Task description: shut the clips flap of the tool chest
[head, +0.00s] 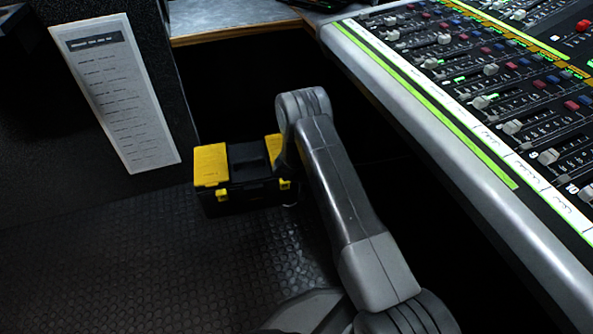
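The tool chest (237,188) is a black box on the floor, with yellow lid panels on its top left and top right and a dark middle section between them. Two yellow latches show on its front. The left yellow panel (211,165) lies flat and looks closed. The right yellow panel (273,149) is partly covered by my arm, so I cannot tell how it sits. I cannot tell which part is the clips flap. My arm bends down at the chest's right side, and its end is hidden behind my own arm link.
A mixing console (470,90) with a pale metal edge stands along the right, above dark space. A printed sheet (115,90) hangs on the dark panel at left. A desk edge (235,32) is behind the chest. The textured floor (170,260) in front is clear.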

